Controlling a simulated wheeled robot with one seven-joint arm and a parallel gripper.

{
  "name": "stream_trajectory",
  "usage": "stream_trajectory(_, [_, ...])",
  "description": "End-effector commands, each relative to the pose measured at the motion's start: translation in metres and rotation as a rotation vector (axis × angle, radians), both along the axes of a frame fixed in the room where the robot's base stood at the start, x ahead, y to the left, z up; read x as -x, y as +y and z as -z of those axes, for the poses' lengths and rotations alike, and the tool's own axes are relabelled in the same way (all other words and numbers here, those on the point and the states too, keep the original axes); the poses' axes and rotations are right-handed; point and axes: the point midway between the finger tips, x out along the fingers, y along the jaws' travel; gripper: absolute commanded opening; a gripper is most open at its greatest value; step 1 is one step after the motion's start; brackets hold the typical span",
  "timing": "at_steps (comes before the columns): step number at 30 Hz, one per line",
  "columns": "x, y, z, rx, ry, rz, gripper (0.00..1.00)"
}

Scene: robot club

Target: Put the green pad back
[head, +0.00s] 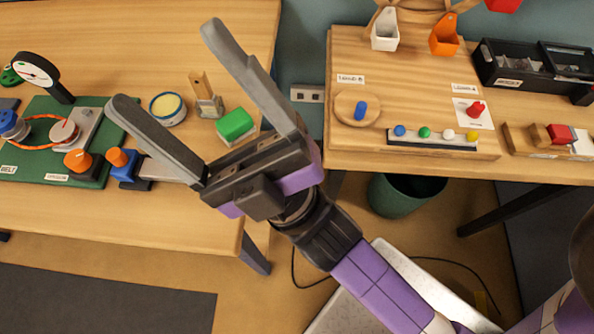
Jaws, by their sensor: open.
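A small green pad (235,123) sits on a pale block near the right edge of the left table, in the head view. Its top and front show; whether it is fixed to the pale block I cannot tell. My gripper (163,66) is wide open and empty, with its long grey fingers pointing to the upper left over the left table. In the picture the pad lies between the two fingers, near their base. The gripper appears to be above the pad, but its height is unclear.
A round tin (168,109) and a wooden-handled tool (205,95) stand by the pad. A green belt board (50,160) with a gauge is at left. The right table (345,150) holds a peg board (420,90) and a black case (530,68). A bin (400,195) stands below.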

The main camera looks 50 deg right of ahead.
Motion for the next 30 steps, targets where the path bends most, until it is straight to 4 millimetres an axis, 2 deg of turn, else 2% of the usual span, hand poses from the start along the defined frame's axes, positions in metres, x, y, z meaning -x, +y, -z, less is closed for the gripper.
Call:
stream_trajectory(1, [0.001,-0.007,0.023,-0.06,0.105,-0.029,0.8])
stream_trajectory(5, [0.008,-0.027,0.079,-0.216,0.347,-0.095,0.8])
stream_trajectory(8, [0.022,-0.04,0.125,-0.335,0.532,-0.134,0.8])
stream_trajectory(12, [0.055,-0.059,0.186,-0.496,0.783,-0.168,0.8])
stream_trajectory(16, [0.093,-0.075,0.235,-0.633,0.994,-0.174,0.8])
stream_trajectory(18, [0.113,-0.083,0.254,-0.695,1.085,-0.171,0.8])
stream_trajectory(22, [0.142,-0.095,0.277,-0.774,1.202,-0.157,0.8])
stream_trajectory(25, [0.153,-0.1,0.285,-0.805,1.245,-0.148,0.8])
stream_trajectory(30, [0.156,-0.101,0.288,-0.817,1.259,-0.146,0.8])
